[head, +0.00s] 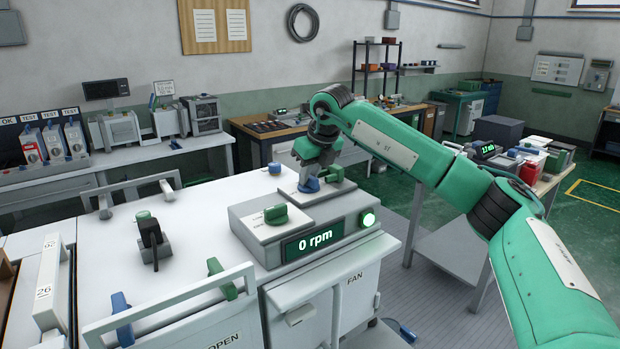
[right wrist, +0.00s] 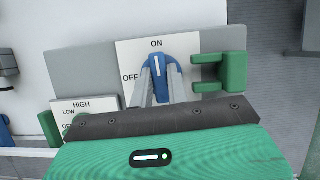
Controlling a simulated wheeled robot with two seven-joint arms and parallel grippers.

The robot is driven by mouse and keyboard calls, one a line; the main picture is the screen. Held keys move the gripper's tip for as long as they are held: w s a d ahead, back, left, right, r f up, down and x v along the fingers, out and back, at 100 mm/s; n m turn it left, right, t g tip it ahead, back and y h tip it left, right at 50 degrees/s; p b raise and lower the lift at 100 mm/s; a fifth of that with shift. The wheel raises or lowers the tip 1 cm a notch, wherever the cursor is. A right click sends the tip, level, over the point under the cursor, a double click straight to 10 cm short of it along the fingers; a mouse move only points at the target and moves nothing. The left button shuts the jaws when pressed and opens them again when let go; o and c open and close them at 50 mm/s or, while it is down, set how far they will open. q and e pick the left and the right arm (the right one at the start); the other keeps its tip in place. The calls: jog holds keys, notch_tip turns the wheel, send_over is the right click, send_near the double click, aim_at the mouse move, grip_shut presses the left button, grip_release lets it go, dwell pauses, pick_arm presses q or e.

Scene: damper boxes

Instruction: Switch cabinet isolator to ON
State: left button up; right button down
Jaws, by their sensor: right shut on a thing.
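The blue isolator knob (right wrist: 168,73) sits on a white plate with ON above it and OFF to its left in the right wrist view. Its white mark is nearly upright, towards ON. My right gripper (right wrist: 155,88) is shut on the knob, one finger on each side. In the head view, the knob (head: 309,185) shows below my right gripper (head: 311,174), on the grey control panel (head: 238,226) of the cabinet. A green forked piece (right wrist: 232,72) stands just right of the knob. My left gripper is not in view.
A green knob (head: 276,214) sits on a HIGH/LOW plate beside the isolator. The display (head: 315,243) reads 0 rpm, and a round lamp (head: 368,219) glows pale green. A black lever (head: 150,234) and raised white handles stand on the cabinet top to the left.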

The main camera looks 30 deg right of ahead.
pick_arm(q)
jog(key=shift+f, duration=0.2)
pick_arm(e)
jog(key=shift+m, duration=0.4)
jog(key=c, duration=1.4)
grip_release()
jog(key=shift+o, duration=0.2)
pick_arm(q)
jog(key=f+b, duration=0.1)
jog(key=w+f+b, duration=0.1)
jog(key=b, duration=0.1)
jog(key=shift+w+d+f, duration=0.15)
pick_arm(e)
jog(key=a+v, duration=0.1)
jog(key=v, duration=1.2)
jog(key=shift+d+r, duration=0.4)
jog(key=shift+r, duration=0.05)
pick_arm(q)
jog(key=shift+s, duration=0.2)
